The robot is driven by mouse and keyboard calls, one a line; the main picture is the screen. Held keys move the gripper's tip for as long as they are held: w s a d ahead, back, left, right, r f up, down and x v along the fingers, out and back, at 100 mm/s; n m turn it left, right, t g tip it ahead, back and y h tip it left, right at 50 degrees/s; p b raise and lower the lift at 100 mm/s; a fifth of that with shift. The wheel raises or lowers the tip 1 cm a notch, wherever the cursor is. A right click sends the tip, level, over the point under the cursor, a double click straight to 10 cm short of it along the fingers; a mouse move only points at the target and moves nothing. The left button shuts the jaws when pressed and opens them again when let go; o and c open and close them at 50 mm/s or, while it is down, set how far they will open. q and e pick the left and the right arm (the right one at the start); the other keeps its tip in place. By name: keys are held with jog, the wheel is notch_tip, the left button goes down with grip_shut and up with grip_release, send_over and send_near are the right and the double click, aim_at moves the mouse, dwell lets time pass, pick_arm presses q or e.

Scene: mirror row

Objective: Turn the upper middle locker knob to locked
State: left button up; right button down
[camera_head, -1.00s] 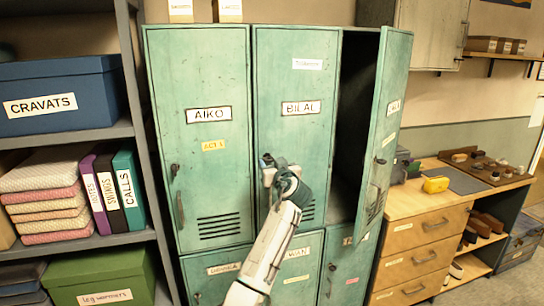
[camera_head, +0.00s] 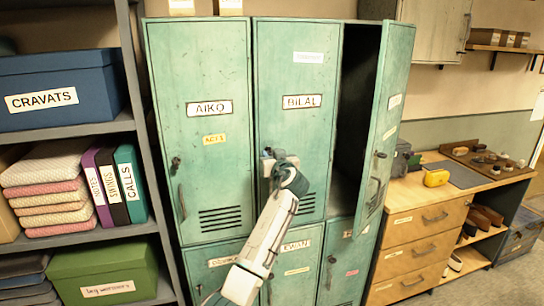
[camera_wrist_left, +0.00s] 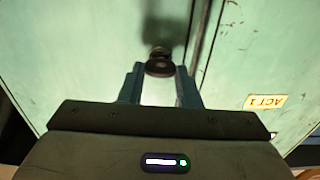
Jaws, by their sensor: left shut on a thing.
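The upper middle locker (camera_head: 303,140) is green, labelled BILAL, and its door is shut. Its dark round knob (camera_wrist_left: 159,62) shows in the left wrist view between my fingertips. My left gripper (camera_head: 267,156) reaches up to the left edge of that door and is shut on the knob; it also shows in the left wrist view (camera_wrist_left: 160,74). In the head view my gripper hides the knob, so I cannot tell which way it is turned. My right gripper is not in view.
The AIKO locker (camera_head: 205,140) on the left is shut. The upper right locker door (camera_head: 390,125) stands open, sticking out beside the middle one. Shelves with a blue box (camera_head: 60,85) stand left; a wooden drawer unit (camera_head: 420,235) stands right.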

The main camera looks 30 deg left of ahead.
pick_arm(q)
jog(key=m+b, duration=0.1)
jog(key=m, duration=0.2)
jog(key=shift+f+m, duration=0.1)
jog(key=shift+m, duration=0.3)
jog(key=m+p, duration=0.2)
jog(key=m, duration=0.5)
jog(key=m+p, duration=0.2)
jog(key=m, duration=0.5)
jog(key=shift+w+d+f, duration=0.1)
jog(key=shift+w, duration=0.05)
dwell(0.3)
jog(key=o, duration=1)
